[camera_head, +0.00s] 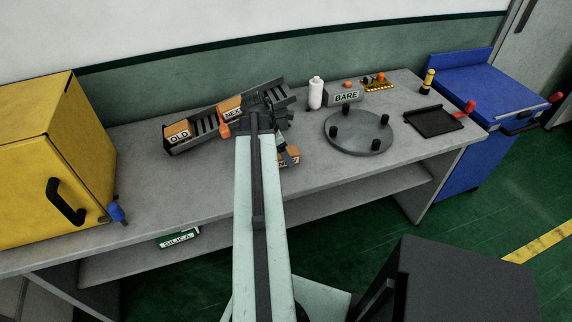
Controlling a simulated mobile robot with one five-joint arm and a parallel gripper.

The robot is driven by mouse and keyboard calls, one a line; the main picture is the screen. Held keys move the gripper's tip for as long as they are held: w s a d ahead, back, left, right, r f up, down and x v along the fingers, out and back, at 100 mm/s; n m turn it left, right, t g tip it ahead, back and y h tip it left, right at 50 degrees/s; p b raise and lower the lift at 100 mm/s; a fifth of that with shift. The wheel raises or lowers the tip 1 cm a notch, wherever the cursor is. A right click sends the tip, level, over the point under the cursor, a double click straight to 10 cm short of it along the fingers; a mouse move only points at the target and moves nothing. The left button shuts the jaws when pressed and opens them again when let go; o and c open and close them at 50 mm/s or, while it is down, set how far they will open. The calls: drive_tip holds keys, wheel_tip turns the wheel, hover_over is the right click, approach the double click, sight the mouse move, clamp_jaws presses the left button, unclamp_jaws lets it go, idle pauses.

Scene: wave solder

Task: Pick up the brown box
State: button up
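A small orange-brown box (290,155) with a white label lies on the grey workbench (180,212). It shows just right of my arm, and its left part is hidden behind the arm. My gripper (272,100) is over the back middle of the bench, in front of a dark slotted rack (203,128). Its fingers are dark and blend with the rack, so I cannot tell whether they are open or hold anything. The rack carries orange labels reading "OLD" and what looks like "NEX".
A yellow cabinet (82,150) stands on the bench at left. Right of my arm are a white bottle (316,94), a "BARE" block (345,97), a round plate with posts (362,145) and a black tray (433,121). A "SILICA" box (178,239) is below.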

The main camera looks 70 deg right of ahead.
drive_tip(key=shift+s+f, duration=0.15)
drive_tip(key=shift+f, duration=0.1)
drive_tip(key=shift+f, duration=0.3)
idle(0.4)
clamp_jaws()
